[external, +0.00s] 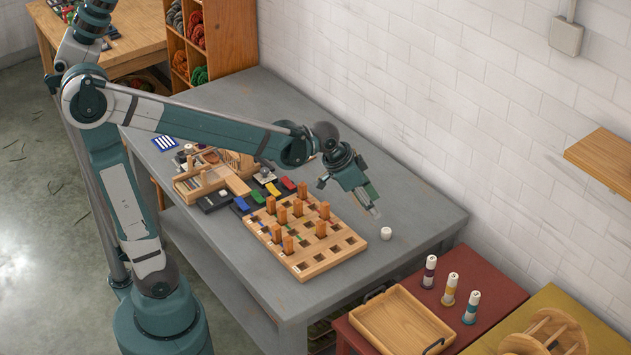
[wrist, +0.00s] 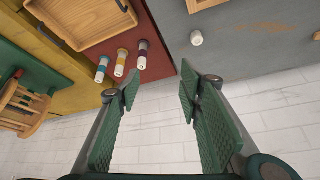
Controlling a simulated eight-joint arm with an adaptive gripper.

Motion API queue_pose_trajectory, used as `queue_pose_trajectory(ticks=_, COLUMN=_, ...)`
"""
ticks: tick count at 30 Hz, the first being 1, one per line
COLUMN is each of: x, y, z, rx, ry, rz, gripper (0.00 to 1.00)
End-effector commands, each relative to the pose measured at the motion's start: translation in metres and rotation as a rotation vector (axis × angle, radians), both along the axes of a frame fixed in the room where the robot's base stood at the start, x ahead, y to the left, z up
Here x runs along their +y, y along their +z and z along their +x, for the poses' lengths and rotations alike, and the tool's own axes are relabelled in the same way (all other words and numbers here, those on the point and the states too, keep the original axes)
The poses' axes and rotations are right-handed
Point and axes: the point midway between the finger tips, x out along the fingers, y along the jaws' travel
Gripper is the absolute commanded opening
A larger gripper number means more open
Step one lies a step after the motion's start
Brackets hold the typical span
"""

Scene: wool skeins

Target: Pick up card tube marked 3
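Three upright white card tubes stand on the red surface beside the tray: one with a dark purple band (external: 430,272), one with a yellow band (external: 449,290) and one with a teal band (external: 471,308). Their marks are too small to read surely, so I cannot tell which is marked 3. In the wrist view the teal-banded tube (wrist: 102,68), yellow-banded tube (wrist: 121,63) and purple-banded tube (wrist: 142,55) lie left of the fingers' gap. My gripper (external: 374,210) is open and empty over the grey table's far edge, away from the tubes; its spread fingers (wrist: 158,92) show in the wrist view.
A wooden tray (external: 402,325) lies close to the tubes. A small white cylinder (external: 386,233) and a wooden peg board (external: 305,240) with several pegs sit on the grey table. A wooden spool frame (external: 545,335) stands on the yellow surface. A white brick wall rises behind.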

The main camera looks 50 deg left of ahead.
Motion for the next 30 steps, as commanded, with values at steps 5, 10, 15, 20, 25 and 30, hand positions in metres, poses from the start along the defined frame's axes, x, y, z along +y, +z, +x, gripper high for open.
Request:
queue_pose_trajectory(ticks=5, x=-0.029, y=-0.006, z=0.026, rx=0.013, ry=-0.052, rz=0.005, gripper=0.37)
queue_pose_trajectory(ticks=10, x=-0.056, y=-0.016, z=0.048, rx=0.021, ry=-0.101, rz=0.010, gripper=0.37)
queue_pose_trajectory(ticks=15, x=-0.084, y=-0.028, z=0.068, rx=0.033, ry=-0.149, rz=0.017, gripper=0.37)
queue_pose_trajectory(ticks=20, x=-0.112, y=-0.041, z=0.086, rx=0.041, ry=-0.194, rz=0.020, gripper=0.37)
queue_pose_trajectory(ticks=25, x=-0.142, y=-0.058, z=0.103, rx=0.053, ry=-0.245, rz=0.025, gripper=0.37)
queue_pose_trajectory(ticks=30, x=-0.173, y=-0.077, z=0.118, rx=0.061, ry=-0.294, rz=0.030, gripper=0.37)
